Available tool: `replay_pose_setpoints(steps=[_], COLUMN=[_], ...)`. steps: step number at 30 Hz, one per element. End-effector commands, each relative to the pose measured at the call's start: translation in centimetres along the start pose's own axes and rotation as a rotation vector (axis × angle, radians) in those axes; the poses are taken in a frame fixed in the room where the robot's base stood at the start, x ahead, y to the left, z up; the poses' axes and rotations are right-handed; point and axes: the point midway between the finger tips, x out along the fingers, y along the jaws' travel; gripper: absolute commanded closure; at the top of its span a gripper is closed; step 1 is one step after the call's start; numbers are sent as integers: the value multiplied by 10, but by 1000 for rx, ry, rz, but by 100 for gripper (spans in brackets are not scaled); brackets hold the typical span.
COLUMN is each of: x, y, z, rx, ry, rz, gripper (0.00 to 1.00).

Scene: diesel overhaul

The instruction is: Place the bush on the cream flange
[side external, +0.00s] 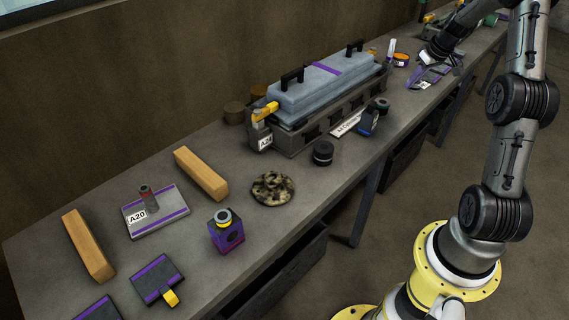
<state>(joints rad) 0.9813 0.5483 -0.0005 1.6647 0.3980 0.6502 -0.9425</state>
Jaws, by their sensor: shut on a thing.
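My gripper (425,62) is small in the side view, at the far right end of the bench, low over the purple-marked grey plates there. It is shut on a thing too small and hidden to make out. I cannot tell whether that thing is the bush. A flat round mottled cream-and-black disc (272,188) lies on the bench in front of the grey engine block; it is the only cream round part I can make out, but I cannot confirm it is the cream flange. My gripper is well away from it.
The grey engine block (318,92) fills the bench's middle. A black round part (323,153) and a blue-black block (368,122) stand before it. Wooden bars (201,174), an A20 plate (170,214) and a purple block with a ring (226,236) are nearer. Bare bench surrounds the disc.

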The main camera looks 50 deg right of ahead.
Motion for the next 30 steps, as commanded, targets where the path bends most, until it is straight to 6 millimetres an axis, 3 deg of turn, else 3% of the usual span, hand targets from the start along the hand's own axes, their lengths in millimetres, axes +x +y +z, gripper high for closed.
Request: replay_pose_setpoints(steps=[4, 8, 20, 24, 30], x=[4, -1, -39, -60, -94], y=[-20, -63, -235, -297, -373], z=[19, 26, 56, 80, 125], rx=[-112, -273, -834, -1035, -1298], ry=[-2, 0, -1, 0, -1], rz=[-50, -116, -347, -429, -537], gripper=[100, 100, 100, 100, 100])
